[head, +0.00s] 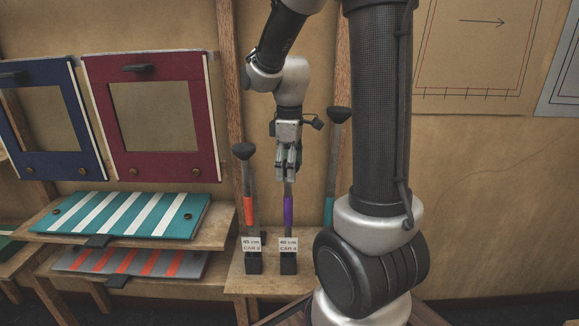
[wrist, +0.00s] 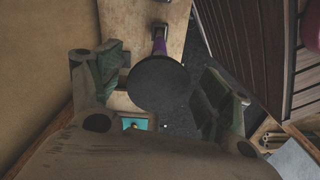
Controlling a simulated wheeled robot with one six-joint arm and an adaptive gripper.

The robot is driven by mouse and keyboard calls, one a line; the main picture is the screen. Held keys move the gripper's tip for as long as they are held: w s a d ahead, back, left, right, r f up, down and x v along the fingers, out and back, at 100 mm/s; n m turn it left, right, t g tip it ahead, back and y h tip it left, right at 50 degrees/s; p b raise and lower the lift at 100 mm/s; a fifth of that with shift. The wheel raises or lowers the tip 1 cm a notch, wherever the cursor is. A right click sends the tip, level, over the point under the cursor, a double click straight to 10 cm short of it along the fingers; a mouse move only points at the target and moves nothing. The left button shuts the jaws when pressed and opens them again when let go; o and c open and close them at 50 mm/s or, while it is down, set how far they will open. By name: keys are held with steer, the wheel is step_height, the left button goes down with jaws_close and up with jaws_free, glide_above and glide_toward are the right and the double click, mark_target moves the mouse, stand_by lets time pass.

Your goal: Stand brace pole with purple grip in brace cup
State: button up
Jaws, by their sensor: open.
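The brace pole with purple grip (head: 288,208) stands about upright in the head view, its foot in a black cup (head: 288,265) behind a white label. My gripper (head: 287,165) is directly above the purple grip, pointing down, and hides the pole's upper end. In the wrist view, the pole's round black top (wrist: 158,84) lies between the spread fingers of my gripper (wrist: 158,92), with a gap showing on the right side. The purple grip (wrist: 160,46) shows beyond the top. My gripper is open; whether a finger touches the pole I cannot tell.
An orange-grip pole (head: 248,210) stands in a labelled cup (head: 254,264) close on the left. A teal-grip pole (head: 330,208) stands on the right, partly hidden by my arm. The cups sit on a low wooden shelf (head: 268,283). Striped panels (head: 120,214) lie on shelves left.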

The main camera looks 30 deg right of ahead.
step_height(320, 180, up, 12)
stand_by(0.5)
stand_by(0.7)
steer(key=s+a+m+t, duration=0.1)
steer(key=s+m, duration=0.3)
steer(key=s, duration=0.4)
steer(key=s+a+f+m+t, duration=0.1)
steer(key=s+a+m+t, duration=0.1)
steer(key=s+m, duration=0.3)
steer(key=s+t, duration=0.1)
steer(key=s, duration=0.2)
steer(key=shift+a+f, duration=0.15)
steer(key=shift+f, duration=0.1)
